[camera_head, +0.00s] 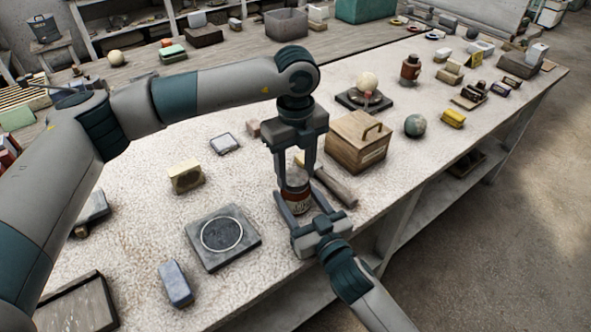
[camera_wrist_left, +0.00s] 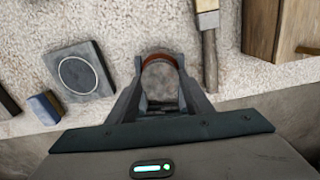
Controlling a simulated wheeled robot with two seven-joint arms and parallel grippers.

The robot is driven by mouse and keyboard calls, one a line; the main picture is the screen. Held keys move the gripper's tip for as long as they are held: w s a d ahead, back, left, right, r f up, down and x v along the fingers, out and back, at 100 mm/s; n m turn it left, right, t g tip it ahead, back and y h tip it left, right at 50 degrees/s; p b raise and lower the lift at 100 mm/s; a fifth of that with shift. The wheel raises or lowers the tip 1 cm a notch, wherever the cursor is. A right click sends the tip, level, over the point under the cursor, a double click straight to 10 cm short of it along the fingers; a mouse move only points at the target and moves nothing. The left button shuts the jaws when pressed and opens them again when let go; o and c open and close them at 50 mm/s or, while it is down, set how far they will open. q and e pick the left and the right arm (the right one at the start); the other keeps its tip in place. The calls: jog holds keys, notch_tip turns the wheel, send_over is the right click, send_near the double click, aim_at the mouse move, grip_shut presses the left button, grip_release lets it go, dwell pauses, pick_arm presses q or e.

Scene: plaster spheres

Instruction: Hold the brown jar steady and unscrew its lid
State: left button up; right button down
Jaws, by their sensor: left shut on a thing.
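The brown jar (camera_head: 298,199) stands upright near the table's front edge, a pale label on its side. Its grey round lid (camera_wrist_left: 159,82) shows from above in the left wrist view, with a brown rim behind it. My left gripper (camera_head: 296,178) points straight down and is shut on the lid, one finger on each side. My right gripper (camera_head: 299,193) reaches in from the front right, its fingers on both sides of the jar's body, and looks shut on it. The fingers hide part of the jar and lid.
A wooden-handled tool (camera_head: 336,187) lies close right of the jar, and a wooden box (camera_head: 357,150) stands behind it. A dark square plate with a ring (camera_head: 222,237) lies to the left, near a blue block (camera_head: 175,283). Bare table shows between them.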

aim_at(296, 177)
pick_arm(q)
jog(key=shift+n, duration=0.4)
jog(key=shift+r, duration=0.4)
dwell(0.4)
jog(key=shift+r, duration=0.65)
jog(key=shift+r, duration=0.2)
jog(key=shift+r, duration=1.9)
pick_arm(e)
jog(key=c, duration=0.6)
grip_release()
